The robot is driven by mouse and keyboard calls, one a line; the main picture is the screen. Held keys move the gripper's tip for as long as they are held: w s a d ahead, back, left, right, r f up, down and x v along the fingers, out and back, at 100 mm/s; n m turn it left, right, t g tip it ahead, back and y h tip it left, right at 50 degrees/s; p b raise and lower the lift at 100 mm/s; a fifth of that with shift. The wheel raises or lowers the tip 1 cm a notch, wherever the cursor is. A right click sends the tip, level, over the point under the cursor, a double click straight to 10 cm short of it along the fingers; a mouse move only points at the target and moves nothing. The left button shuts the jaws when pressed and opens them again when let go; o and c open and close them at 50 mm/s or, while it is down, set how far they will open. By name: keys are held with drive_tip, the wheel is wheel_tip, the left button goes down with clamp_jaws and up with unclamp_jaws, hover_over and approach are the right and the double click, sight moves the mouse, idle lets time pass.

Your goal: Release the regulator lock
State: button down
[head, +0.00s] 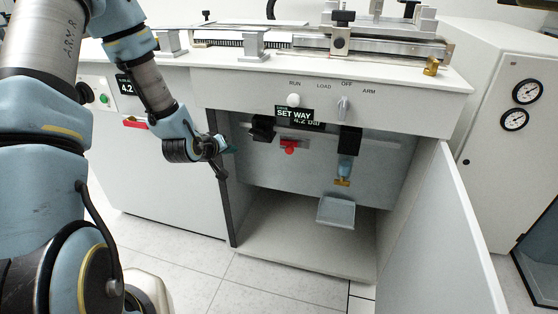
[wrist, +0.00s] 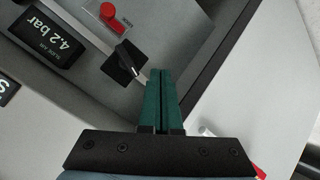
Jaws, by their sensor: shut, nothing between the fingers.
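My gripper (head: 228,147) is at the left side of the open cabinet bay under the bench. Its green fingers (wrist: 161,78) are shut together with nothing between them. In the wrist view a black lever knob (wrist: 127,58) on a dark square plate lies just left of the fingertips; I cannot tell whether they touch. A red knob (wrist: 109,13) with a small label is beyond it; it also shows in the head view (head: 289,147). A black display (wrist: 62,42) reads 4.2 bar.
The bay's left edge post (head: 226,190) is close to my gripper. The open door (head: 440,240) stands at the right. A blue-topped fitting (head: 345,170) hangs above a grey tray (head: 336,212). The bench front carries a white knob (head: 293,100) and a grey switch (head: 343,107).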

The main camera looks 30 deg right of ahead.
sight(290, 151)
drive_tip(key=s+d+f+n+t+h+b, duration=0.2)
drive_tip(key=d+f+h, duration=0.3)
drive_tip(key=d, duration=0.5)
drive_tip(key=shift+s+f+n+t+b, duration=0.35)
drive_tip(key=shift+s+n+b, duration=0.2)
drive_tip(key=shift+n, duration=0.25)
drive_tip(key=x, duration=1)
drive_tip(key=shift+p, duration=0.4)
drive_tip(key=shift+s+d, duration=0.15)
drive_tip(key=s+d, duration=0.2)
drive_tip(key=d, duration=0.1)
drive_tip(key=shift+s+b, duration=0.35)
drive_tip(key=shift+b, duration=0.05)
drive_tip(key=shift+a, duration=0.1)
